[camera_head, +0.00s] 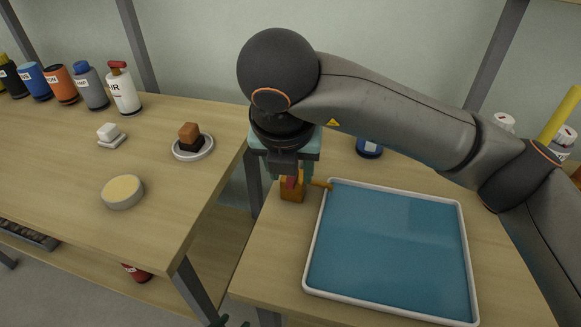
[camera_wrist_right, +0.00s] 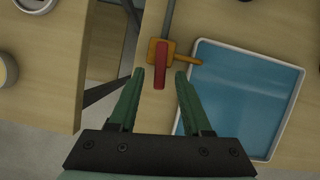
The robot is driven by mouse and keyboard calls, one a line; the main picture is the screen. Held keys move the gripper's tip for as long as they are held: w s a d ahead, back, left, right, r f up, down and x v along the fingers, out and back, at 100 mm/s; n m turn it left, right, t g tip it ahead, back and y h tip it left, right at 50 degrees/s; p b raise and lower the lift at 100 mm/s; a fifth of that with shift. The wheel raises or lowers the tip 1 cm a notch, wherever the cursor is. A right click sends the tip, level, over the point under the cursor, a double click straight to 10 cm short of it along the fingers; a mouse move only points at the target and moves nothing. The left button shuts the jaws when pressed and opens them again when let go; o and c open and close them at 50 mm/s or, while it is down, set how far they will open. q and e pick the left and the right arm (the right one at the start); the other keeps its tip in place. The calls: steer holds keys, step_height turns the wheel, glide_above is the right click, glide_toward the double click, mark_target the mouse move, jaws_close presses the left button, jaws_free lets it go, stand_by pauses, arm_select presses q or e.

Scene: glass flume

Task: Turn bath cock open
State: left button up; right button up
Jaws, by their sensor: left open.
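The bath cock (camera_head: 291,193) has an orange-brown body and stands at the left edge of the blue bath tray (camera_head: 314,250). Its spout reaches right over the tray rim. Its red lever (camera_wrist_right: 160,66) lies across the spout's line in the right wrist view, over the orange body (camera_wrist_right: 153,49). My right gripper (camera_wrist_right: 160,72) is open, with one green finger on each side of the lever and a gap to both. In the head view my right gripper (camera_head: 289,175) hangs over the cock and hides part of it. Only the fingertips of my left gripper (camera_head: 234,322) show at the bottom edge.
The left table (camera_head: 60,170) holds several bottles (camera_head: 90,88), a white block (camera_head: 109,132), a brown block on a round dish (camera_head: 193,150) and a round tub (camera_head: 123,191). A gap separates the two tables. My right arm spans above the bath tray.

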steer(key=shift+r, duration=0.1)
steer(key=p+v, duration=0.2)
steer(key=v, duration=1)
steer(key=shift+r, duration=0.2)
